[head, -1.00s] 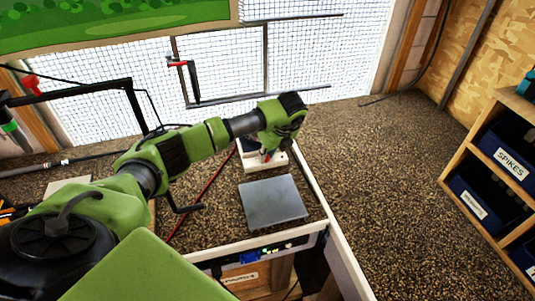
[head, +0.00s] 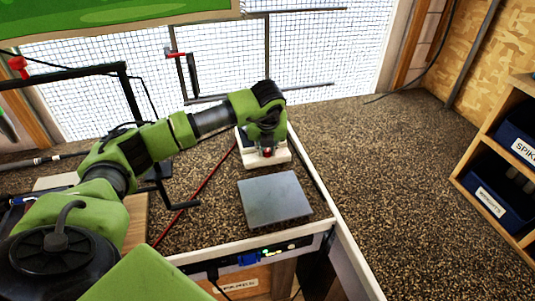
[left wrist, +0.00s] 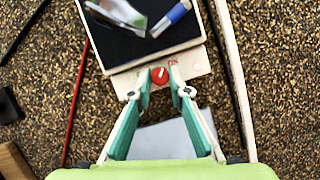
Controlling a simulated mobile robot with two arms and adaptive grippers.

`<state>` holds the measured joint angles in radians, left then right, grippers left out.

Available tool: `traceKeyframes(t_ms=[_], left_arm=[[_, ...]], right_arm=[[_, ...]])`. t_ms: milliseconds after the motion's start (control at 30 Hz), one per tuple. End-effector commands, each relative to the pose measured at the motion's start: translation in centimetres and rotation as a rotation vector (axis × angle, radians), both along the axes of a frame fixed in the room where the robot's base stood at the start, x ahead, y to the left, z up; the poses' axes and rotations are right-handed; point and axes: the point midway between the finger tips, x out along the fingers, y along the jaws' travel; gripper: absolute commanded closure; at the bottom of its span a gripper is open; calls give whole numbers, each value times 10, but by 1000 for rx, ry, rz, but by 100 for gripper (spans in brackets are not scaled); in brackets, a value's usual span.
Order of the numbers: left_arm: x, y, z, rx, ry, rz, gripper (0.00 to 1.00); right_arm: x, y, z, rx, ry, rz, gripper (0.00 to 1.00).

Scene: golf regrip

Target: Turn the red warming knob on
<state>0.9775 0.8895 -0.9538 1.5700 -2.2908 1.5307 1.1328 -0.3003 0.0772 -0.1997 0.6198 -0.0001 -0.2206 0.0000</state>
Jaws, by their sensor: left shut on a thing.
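The red warming knob (left wrist: 159,75) sits on the front of a white box (left wrist: 198,62) with a dark top. In the left wrist view the fingertips of my left gripper (left wrist: 160,82) are on both sides of the knob, shut on it. The knob has a pale pointer mark, and the letters "ON" show to its upper right. In the head view the left gripper (head: 268,138) comes down over the white box (head: 279,158), and the knob (head: 267,153) shows small below it. My right gripper is not in view.
A grey plate (head: 275,199) lies on the bench in front of the box. A red cable (head: 195,195) runs along its left. A blue-capped tube (left wrist: 171,19) and a clear packet lie on the box's dark top. A shelf with dark bins (head: 500,195) stands at the right.

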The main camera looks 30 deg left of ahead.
Motion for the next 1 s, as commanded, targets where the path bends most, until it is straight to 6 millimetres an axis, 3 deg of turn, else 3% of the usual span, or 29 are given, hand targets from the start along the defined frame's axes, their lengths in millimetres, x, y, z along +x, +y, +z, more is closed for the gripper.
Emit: traceKeyframes(t_ms=[600, 633, 1000], left_arm=[[0, 1, 1, -1, -2, -44, 100], [0, 1, 1, -1, -2, -44, 75], [0, 0, 3, 0, -1, -45, 75]], right_arm=[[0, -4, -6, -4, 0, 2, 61], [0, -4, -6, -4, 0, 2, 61], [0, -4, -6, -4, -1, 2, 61]])
